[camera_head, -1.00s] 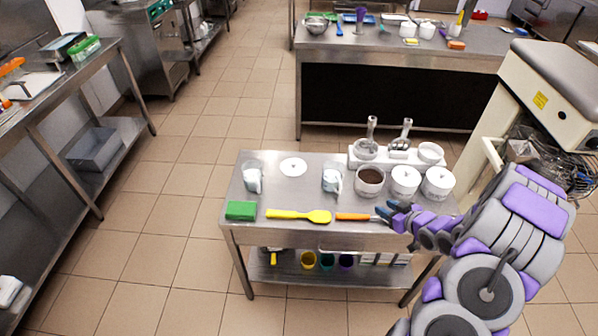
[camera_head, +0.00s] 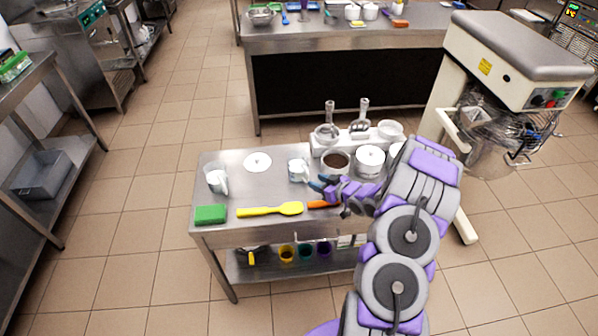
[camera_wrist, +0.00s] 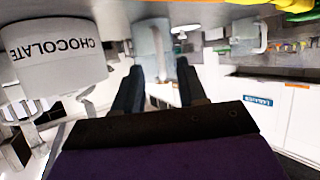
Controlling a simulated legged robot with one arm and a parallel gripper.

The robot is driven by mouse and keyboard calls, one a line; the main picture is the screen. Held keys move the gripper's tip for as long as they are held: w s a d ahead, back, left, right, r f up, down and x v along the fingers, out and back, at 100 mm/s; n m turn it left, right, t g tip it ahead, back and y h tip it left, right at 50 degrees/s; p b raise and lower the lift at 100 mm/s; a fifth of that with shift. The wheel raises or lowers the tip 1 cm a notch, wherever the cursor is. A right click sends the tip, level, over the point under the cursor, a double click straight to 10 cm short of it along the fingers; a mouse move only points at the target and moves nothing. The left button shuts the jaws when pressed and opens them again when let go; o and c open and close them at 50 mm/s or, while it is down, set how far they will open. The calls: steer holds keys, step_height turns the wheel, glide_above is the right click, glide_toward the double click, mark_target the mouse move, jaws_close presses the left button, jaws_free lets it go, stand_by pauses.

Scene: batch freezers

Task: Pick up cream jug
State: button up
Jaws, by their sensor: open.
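Two small pale jugs with handles stand upright on the steel table. One jug (camera_head: 298,171) is near the middle, and the other jug (camera_head: 216,181) is at the left end. No label tells which one holds cream. My gripper (camera_head: 316,183) is open and empty, just right of the middle jug and close to it. In the wrist view, which looks upside down, a grey jug (camera_wrist: 150,45) shows ahead between the open fingers (camera_wrist: 160,72). Another jug (camera_wrist: 246,36) is further off to the right. I cannot tell whether the fingers touch the nearer jug.
A tub marked CHOCOLATE (camera_wrist: 58,62) is close on the left in the wrist view. A brown-filled pot (camera_head: 336,162) and a white lidded pot (camera_head: 370,161) stand behind my arm. A yellow spatula (camera_head: 270,210), green sponge (camera_head: 210,214) and white disc (camera_head: 257,162) lie on the table (camera_head: 240,185).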

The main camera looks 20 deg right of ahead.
mark_target(307, 177)
steer(key=shift+w+a+f, duration=0.25)
steer(key=shift+w+a, duration=0.25)
steer(key=x, duration=0.2)
steer(key=d+b+x, duration=0.1)
steer(key=x, duration=0.1)
steer(key=shift+w+f+b, duration=0.1)
steer(key=shift+w+b, duration=0.1)
steer(key=shift+b, duration=0.1)
steer(key=shift+w+a, duration=0.35)
steer(key=shift+w, duration=0.05)
steer(key=shift+a, duration=0.15)
steer(key=shift+c, duration=0.4)
steer(key=shift+d, duration=0.2)
steer(key=c, duration=0.6)
jaws_close()
steer(key=shift+a, duration=0.1)
